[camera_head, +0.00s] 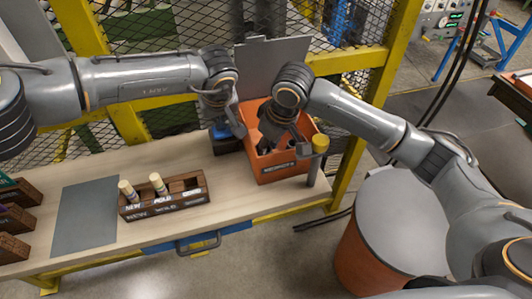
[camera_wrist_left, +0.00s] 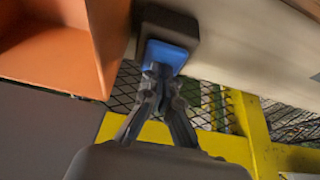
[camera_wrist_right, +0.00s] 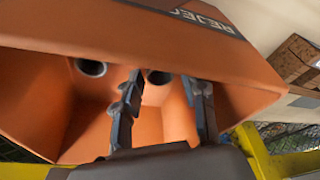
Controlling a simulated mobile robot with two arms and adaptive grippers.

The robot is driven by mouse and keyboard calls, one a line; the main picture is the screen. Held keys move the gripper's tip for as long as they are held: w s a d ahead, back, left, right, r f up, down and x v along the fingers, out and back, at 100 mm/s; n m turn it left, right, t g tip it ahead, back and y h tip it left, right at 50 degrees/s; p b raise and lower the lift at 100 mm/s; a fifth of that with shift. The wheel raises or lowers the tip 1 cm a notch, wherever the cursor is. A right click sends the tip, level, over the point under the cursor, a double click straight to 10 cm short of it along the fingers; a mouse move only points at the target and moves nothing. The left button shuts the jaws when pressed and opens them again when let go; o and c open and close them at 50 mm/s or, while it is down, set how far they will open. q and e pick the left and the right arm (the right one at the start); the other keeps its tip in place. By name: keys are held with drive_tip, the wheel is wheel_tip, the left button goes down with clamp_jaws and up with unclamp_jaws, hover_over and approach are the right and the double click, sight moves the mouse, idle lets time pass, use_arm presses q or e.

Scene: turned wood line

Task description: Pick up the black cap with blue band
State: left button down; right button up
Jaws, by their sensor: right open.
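A dark box with blue on it (camera_head: 222,134) stands at the back of the bench, left of the orange bin. In the left wrist view the blue part (camera_wrist_left: 166,56) is just beyond my left fingertips. My left gripper (camera_head: 240,130) reaches down there, its fingertips (camera_wrist_left: 160,74) close together. I cannot tell whether anything is between them, and no separate black cap with a blue band can be made out. My right gripper (camera_head: 297,138) is open over the orange bin (camera_head: 285,172). Dark round ends (camera_wrist_right: 90,68) show inside the bin, beyond the right fingers (camera_wrist_right: 165,90).
A labelled wooden rack (camera_head: 165,205) with two pale-topped pieces stands at the front of the bench. A grey mat (camera_head: 85,215) lies left of it. A post with a yellow top (camera_head: 318,146) stands right of the bin. Mesh fencing and a yellow frame are behind.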

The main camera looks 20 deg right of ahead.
drive_tip(key=c, duration=0.5)
drive_tip(key=shift+c, duration=0.2)
drive_tip(key=shift+r, duration=0.1)
wheel_tip(320, 180, up, 10)
idle(0.4)
drive_tip(key=shift+r, duration=1.2)
drive_tip(key=s, duration=1.6)
